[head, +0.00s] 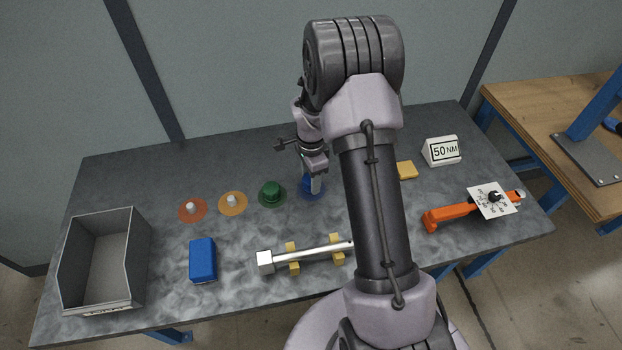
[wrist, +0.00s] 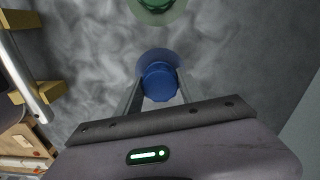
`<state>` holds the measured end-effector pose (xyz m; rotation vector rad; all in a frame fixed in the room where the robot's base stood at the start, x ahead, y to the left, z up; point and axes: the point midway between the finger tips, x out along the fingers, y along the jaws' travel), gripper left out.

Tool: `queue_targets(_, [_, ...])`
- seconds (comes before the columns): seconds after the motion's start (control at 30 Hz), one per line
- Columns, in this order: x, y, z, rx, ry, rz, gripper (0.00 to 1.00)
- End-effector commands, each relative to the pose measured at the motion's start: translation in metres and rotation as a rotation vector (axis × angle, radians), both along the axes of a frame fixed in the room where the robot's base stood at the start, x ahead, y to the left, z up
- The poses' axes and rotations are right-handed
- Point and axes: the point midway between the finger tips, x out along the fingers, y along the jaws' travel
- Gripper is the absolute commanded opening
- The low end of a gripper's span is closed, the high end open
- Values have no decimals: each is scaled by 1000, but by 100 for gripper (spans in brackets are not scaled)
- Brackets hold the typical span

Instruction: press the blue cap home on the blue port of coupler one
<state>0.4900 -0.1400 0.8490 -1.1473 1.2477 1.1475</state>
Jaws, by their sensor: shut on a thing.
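The blue cap (wrist: 160,83) is round and sits between the two fingers of my gripper (wrist: 160,95) in the wrist view. My gripper (head: 316,184) is shut on it, over a flat blue disc (wrist: 157,56) on the bench. The blue disc also shows in the head view (head: 310,194), partly hidden by the fingers. I cannot tell whether the cap touches the disc or is a little above it. A silver bar (head: 310,254) with a square block at its left end lies across yellow supports; my arm hides its right end. No blue port is clearly visible on it.
A grey bin (head: 138,258), blue box (head: 203,260), orange tool (head: 450,216) and 50 NM sign (head: 441,150) stand around.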

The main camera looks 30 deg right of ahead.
Motion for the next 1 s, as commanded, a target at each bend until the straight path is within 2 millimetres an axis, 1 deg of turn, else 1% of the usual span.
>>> queue_targets(0.03, [0, 0, 5, 0, 0, 0, 0])
queue_targets(0.5, [0, 0, 31, 0, 0, 0, 0])
queue_targets(0.83, [0, 0, 32, 0, 0, 0, 0])
queue_targets(0.93, [0, 0, 39, 0, -1, 0, 0])
queue_targets(1.0, [0, 0, 46, 0, -1, 0, 0])
